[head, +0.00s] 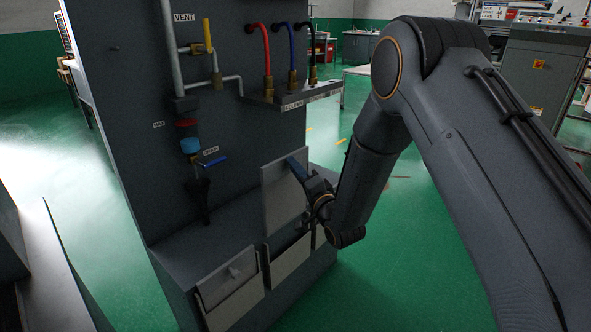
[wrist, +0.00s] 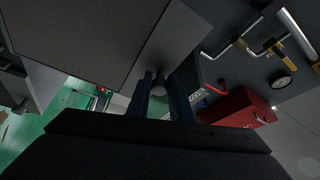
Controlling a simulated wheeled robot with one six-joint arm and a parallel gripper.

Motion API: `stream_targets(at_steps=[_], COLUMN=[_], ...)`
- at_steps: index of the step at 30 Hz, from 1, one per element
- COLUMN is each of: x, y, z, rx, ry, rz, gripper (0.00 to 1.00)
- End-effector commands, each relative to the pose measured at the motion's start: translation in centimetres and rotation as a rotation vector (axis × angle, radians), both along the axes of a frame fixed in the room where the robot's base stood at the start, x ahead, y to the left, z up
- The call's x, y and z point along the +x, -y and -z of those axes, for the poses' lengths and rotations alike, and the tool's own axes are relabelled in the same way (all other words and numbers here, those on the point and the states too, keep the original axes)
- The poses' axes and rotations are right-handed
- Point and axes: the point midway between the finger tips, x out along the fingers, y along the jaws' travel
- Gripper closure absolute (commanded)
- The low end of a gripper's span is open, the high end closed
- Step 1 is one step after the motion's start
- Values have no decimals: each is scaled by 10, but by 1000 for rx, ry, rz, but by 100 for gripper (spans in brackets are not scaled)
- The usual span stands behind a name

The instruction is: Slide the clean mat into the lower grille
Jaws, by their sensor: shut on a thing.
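My gripper (head: 299,168) is shut on a flat, light grey panel (head: 281,200), which looks like the clean mat. It holds the panel upright by its upper right part, in front of the dark cabinet. In the wrist view the blue fingers (wrist: 161,92) close at the panel's edge, and the panel (wrist: 95,35) fills the upper left. Low on the cabinet front is a light grey tilted cover with a small knob (head: 229,281). Right of it is a second light grey front (head: 291,261), just below the panel. I cannot tell which is the lower grille, or whether the panel touches it.
The cabinet (head: 130,120) carries pipes and a blue-handled drain valve (head: 214,161). Red, blue and black hoses stand on a ledge (head: 290,97) above the panel. Green floor (head: 420,270) is open to the right. A red box (wrist: 240,108) shows in the wrist view.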

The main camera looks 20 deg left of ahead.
Motion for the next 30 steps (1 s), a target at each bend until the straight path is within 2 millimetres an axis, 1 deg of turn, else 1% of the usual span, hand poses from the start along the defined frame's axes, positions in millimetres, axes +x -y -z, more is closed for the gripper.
stream_targets(at_steps=[30], x=[-28], y=[68], z=[0], rx=[-1], ry=[-1], rz=[3], gripper=[100])
